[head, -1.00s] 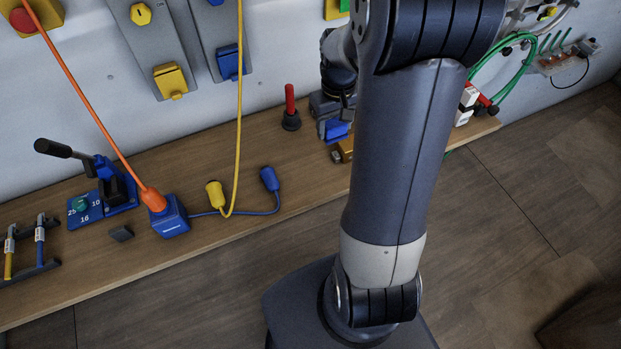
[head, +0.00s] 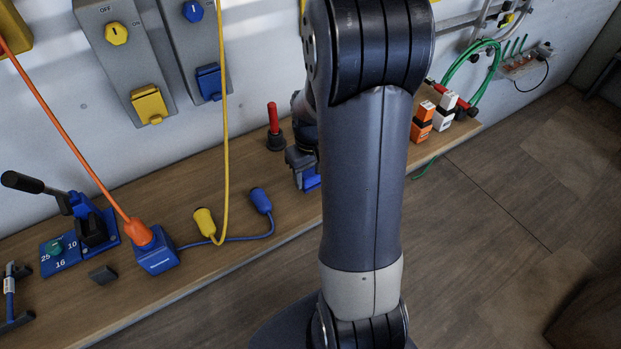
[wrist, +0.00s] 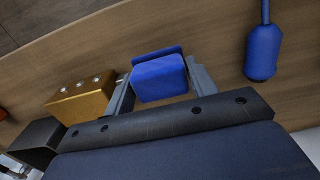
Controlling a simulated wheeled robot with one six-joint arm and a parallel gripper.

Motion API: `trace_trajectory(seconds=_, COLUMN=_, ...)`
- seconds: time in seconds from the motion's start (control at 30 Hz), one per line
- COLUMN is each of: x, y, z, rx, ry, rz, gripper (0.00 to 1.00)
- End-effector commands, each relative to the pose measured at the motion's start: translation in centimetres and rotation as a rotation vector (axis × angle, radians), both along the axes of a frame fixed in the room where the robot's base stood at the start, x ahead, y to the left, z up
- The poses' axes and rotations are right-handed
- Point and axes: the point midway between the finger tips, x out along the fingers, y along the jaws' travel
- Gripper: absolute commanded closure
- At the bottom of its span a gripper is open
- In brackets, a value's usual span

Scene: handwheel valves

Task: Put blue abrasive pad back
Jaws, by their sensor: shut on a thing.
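The blue abrasive pad (wrist: 158,80) is a blue block between the two fingers of my gripper (wrist: 161,84) in the wrist view. My gripper is shut on it. A darker blue strip (wrist: 153,56) shows just behind the pad; I cannot tell whether it is part of the pad or a separate piece. In the head view my gripper (head: 306,176) is over the wooden bench, partly hidden by my arm, with a bit of the blue pad (head: 312,179) showing. The height of the pad above the bench is unclear.
A gold block (wrist: 82,101) with holes stands left of the pad in the wrist view. A blue connector (head: 260,200) lies to the left in the head view, beside a yellow one (head: 204,222). A red-handled tool (head: 274,122) stands behind. Orange (head: 422,122) and white (head: 444,112) boxes stand right.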

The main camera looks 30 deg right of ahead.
Motion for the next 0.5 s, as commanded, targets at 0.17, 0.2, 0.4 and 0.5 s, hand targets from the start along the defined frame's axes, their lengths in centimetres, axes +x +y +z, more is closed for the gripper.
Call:
trace_trajectory(seconds=0.17, x=0.0, y=0.0, z=-2.0, rx=0.001, ry=0.002, rz=0.000, gripper=0.68)
trace_trajectory(seconds=0.2, x=0.0, y=0.0, z=-2.1, rx=0.000, ry=0.001, rz=0.000, gripper=0.68)
trace_trajectory(seconds=0.4, x=0.0, y=0.0, z=-2.1, rx=0.000, ry=-0.001, rz=0.000, gripper=0.68)
trace_trajectory(seconds=0.5, x=0.0, y=0.0, z=-2.4, rx=0.000, ry=-0.001, rz=0.000, gripper=0.68)
